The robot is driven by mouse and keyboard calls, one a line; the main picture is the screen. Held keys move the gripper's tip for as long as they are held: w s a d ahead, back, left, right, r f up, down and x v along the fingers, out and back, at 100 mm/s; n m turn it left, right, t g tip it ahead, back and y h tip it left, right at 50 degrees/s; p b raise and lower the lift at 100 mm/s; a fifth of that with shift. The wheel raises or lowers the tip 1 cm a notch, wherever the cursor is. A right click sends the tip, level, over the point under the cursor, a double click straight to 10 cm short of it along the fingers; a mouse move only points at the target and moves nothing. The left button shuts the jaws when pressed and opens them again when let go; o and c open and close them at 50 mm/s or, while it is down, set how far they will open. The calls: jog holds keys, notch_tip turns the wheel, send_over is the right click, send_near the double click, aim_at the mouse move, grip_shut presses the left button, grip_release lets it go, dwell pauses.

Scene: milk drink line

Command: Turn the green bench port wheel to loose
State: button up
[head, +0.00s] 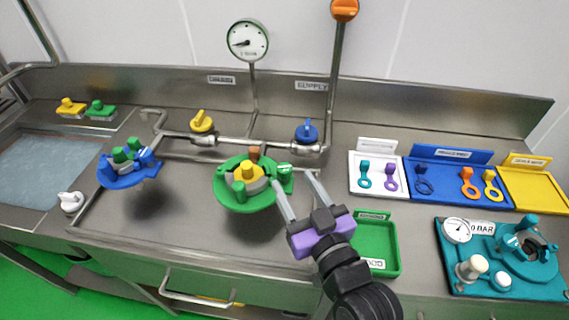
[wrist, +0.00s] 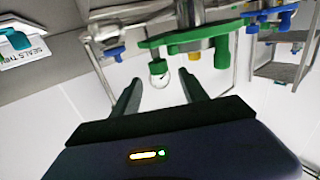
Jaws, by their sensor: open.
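The green bench port wheel (head: 230,200) is at the middle of the steel bench in the head view. A yellow knob (head: 246,171) and a brown peg stand on it, and a small green tag with white lettering (head: 285,169) is at its right side. My gripper (head: 298,184) is open and empty, just right of the wheel, its fingers pointing up-left. The tag's wording is too small to read.
A blue wheel (head: 130,172) stands to the left. Behind are a pipe with yellow (head: 202,122) and blue (head: 307,131) valves and a gauge (head: 247,40). A green tray (head: 385,245), seal trays and a teal panel (head: 460,268) lie right. Bare bench lies between the wheels.

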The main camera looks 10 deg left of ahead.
aim_at(289, 173)
jog(key=x, duration=0.6)
grip_shut()
jog(key=shift+w+d+f, duration=0.1)
